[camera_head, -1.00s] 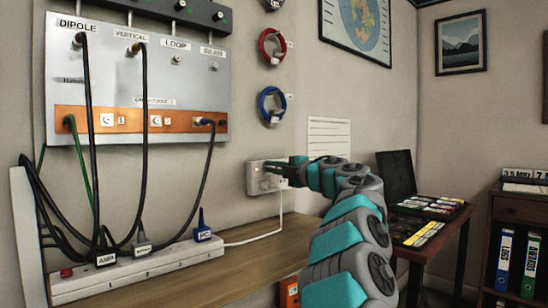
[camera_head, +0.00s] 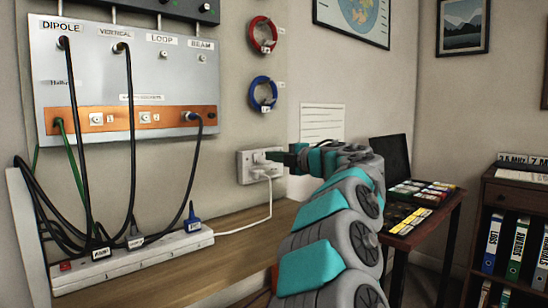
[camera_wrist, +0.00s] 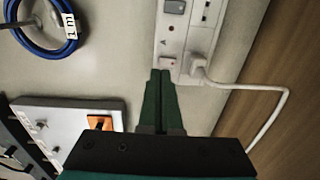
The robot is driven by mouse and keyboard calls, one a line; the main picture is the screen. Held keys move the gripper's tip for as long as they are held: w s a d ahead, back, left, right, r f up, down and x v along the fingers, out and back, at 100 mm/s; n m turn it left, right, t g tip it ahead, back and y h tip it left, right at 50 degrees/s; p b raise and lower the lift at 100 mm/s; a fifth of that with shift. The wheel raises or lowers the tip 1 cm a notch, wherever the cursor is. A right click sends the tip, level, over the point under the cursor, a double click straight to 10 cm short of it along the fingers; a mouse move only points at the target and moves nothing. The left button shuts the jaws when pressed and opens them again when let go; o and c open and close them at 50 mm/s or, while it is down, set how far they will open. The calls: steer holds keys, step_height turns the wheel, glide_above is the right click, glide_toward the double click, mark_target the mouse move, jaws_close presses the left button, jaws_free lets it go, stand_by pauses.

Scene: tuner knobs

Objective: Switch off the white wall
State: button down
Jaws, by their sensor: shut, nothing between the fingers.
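The white wall socket (camera_head: 246,168) is a double outlet on the wall, right of the grey antenna panel. A white plug (camera_head: 262,174) with a white cord sits in its lower right part. In the wrist view the socket (camera_wrist: 185,40) runs up to the top edge, with a grey rocker (camera_wrist: 175,6) and a small switch with a reddish mark (camera_wrist: 168,62); the plug (camera_wrist: 199,70) is beside that switch. My gripper (camera_head: 270,156) is shut and empty. Its tips (camera_wrist: 162,73) overlap the socket's near end by the reddish-marked switch; contact cannot be told.
A wooden shelf (camera_head: 170,272) with a white power strip (camera_head: 140,262) and black cables lies below. A blue cable coil (camera_head: 263,94) hangs above the socket. The white cord (camera_head: 270,205) loops down right of the strip. A desk with a laptop (camera_head: 389,160) stands right.

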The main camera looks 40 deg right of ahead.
steer(key=s, duration=0.9)
steer(key=shift+s+d+r, duration=0.15)
steer(key=shift+d+r, duration=0.15)
steer(key=shift+d, duration=0.1)
